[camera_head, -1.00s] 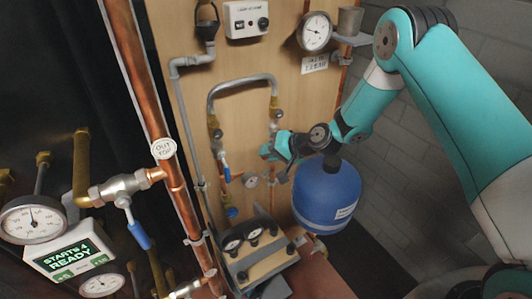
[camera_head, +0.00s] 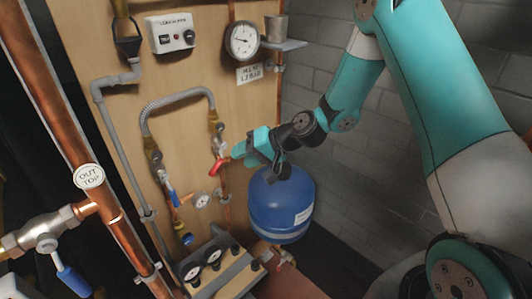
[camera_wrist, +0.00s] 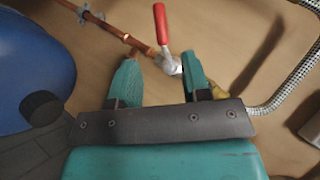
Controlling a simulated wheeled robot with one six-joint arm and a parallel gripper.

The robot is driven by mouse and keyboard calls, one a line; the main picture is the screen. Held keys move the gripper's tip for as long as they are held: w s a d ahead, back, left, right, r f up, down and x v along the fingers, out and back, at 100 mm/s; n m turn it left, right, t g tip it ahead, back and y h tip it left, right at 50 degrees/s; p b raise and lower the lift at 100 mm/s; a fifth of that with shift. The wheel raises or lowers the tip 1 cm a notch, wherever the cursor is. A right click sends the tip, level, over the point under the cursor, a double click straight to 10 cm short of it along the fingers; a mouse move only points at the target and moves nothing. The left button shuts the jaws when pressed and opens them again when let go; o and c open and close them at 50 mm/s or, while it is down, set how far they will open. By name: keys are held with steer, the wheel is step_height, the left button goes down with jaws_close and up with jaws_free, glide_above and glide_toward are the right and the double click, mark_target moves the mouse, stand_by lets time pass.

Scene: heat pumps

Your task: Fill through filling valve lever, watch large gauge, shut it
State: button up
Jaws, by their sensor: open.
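The red filling valve lever (camera_head: 217,167) sticks out down and left from its valve, below the braided hose's right end. In the wrist view the red lever (camera_wrist: 161,24) stands at an angle across the copper pipe. My gripper (camera_head: 243,152) is open beside this valve. In the wrist view its two fingertips (camera_wrist: 161,65) lie on either side of the valve body (camera_wrist: 169,64), with the lever beyond them; contact cannot be told. The large gauge (camera_head: 242,41) is on the board's upper right, its dial too small to read exactly.
A blue tank (camera_head: 282,205) hangs just below my gripper and fills the wrist view's left. The braided hose (camera_head: 180,98) arches at upper left of the valve. A blue-handled valve (camera_head: 174,198), a small gauge (camera_head: 202,200) and a gauge manifold (camera_head: 215,262) are lower left.

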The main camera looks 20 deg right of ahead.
steer(key=b+v, duration=0.1)
steer(key=v, duration=0.6)
steer(key=s+a+r+n+g+h, duration=0.2)
steer(key=s+a+r+n+g, duration=0.4)
steer(key=s+a, duration=0.45)
steer(key=s+d+r+n+h, duration=0.1)
steer(key=s+r, duration=0.1)
steer(key=s, duration=0.6)
steer(key=s+d+r+n+h, duration=0.1)
steer(key=s+r+n+h, duration=0.1)
steer(key=s, duration=0.6)
steer(key=shift+s+d+r+g, duration=0.15)
steer(key=shift+d+r+g, duration=0.1)
steer(key=shift+r+g, duration=0.05)
stand_by(4.3)
